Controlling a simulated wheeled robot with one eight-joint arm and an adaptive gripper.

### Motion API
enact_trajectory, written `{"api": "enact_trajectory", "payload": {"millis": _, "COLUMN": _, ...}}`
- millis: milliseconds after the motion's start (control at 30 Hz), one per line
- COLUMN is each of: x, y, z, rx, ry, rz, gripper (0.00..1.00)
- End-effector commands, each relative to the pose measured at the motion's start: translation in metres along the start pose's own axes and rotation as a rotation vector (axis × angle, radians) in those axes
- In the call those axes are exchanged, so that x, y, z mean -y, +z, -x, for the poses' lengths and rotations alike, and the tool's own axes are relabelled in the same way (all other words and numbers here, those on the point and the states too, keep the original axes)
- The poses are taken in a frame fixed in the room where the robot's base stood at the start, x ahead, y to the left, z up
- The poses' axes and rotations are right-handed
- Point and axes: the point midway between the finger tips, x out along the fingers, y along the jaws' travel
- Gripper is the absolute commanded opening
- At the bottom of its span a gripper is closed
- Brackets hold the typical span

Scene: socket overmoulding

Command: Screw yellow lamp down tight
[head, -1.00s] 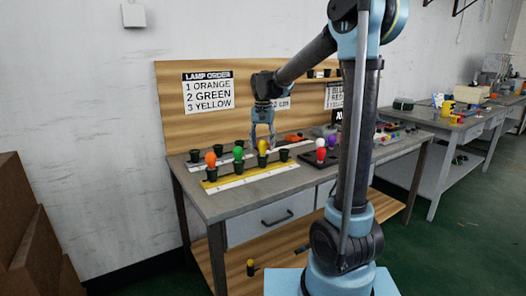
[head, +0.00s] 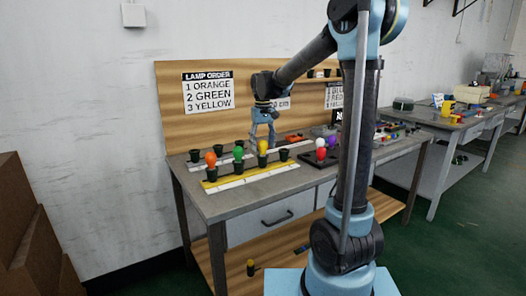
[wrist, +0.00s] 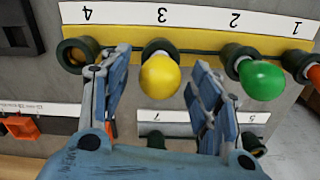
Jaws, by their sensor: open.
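The yellow lamp (wrist: 160,76) stands in the socket marked 3 on the yellow strip, base down in its dark holder. It also shows in the head view (head: 262,147). My gripper (wrist: 160,92) is open, with one finger on each side of the yellow lamp in the wrist view and a gap at both sides. In the head view my gripper (head: 262,138) is above and behind the lamp. The green lamp (wrist: 262,80) is in socket 2, just right of my right finger. The orange lamp (head: 210,159) is in socket 1.
An empty socket (wrist: 77,55) marked 4 is near my left finger. A grey strip (wrist: 178,129) with more holders lies behind. A dark tray (head: 318,164) with white, purple and red lamps stands to the right. A lamp order sign (head: 208,92) lists orange, green, yellow.

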Motion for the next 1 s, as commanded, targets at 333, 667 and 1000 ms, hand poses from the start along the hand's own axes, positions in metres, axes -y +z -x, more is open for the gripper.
{"api": "enact_trajectory", "payload": {"millis": 333, "x": 0.0000, "y": 0.0000, "z": 0.0000, "rx": 0.000, "ry": 0.000, "rz": 0.188, "gripper": 0.57}}
{"api": "enact_trajectory", "payload": {"millis": 667, "x": 0.0000, "y": 0.0003, "z": 0.0010, "rx": 0.000, "ry": 0.000, "rz": 0.186, "gripper": 0.57}}
{"api": "enact_trajectory", "payload": {"millis": 1000, "x": 0.0000, "y": 0.0002, "z": 0.0010, "rx": 0.000, "ry": 0.000, "rz": 0.185, "gripper": 0.19}}
